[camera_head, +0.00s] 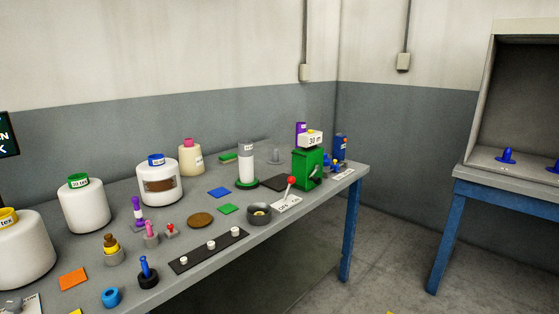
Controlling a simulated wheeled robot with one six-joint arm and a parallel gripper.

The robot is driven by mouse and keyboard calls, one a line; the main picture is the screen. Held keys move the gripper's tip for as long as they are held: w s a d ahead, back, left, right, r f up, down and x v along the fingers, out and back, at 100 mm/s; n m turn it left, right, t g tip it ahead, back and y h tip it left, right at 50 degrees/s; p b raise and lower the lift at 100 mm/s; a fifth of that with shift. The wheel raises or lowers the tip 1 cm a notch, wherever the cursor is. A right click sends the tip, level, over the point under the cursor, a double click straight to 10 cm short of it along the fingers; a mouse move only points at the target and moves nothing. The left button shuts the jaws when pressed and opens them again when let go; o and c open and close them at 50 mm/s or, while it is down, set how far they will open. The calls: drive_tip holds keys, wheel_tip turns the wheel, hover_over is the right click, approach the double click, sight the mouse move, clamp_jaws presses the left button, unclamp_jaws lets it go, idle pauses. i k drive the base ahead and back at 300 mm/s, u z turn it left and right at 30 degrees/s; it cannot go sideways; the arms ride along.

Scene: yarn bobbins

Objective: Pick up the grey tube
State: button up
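A tall cylinder (247,165) stands upright on a green base towards the back of the grey table; its upper part is grey and its lower part white. It is the thing in view that looks most like a grey tube, but I cannot tell for sure. A small grey cone-shaped piece (275,156) stands behind it to the right. A dark grey round ring or bowl (259,213) sits near the table's front edge. My gripper is not in view.
Large white bobbins (84,205) line the back left of the grey table (310,205). A green box (308,168) stands right of the cylinder. A black strip (208,251) with white knobs lies in front. Open floor (390,250) separates this table from a blue-legged one (505,188).

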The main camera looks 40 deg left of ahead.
sight(246, 148)
drive_tip(key=u, duration=0.2)
drive_tip(key=i, duration=1.55)
drive_tip(key=u, duration=1.1)
drive_tip(key=i, duration=0.85)
drive_tip(key=u, duration=1)
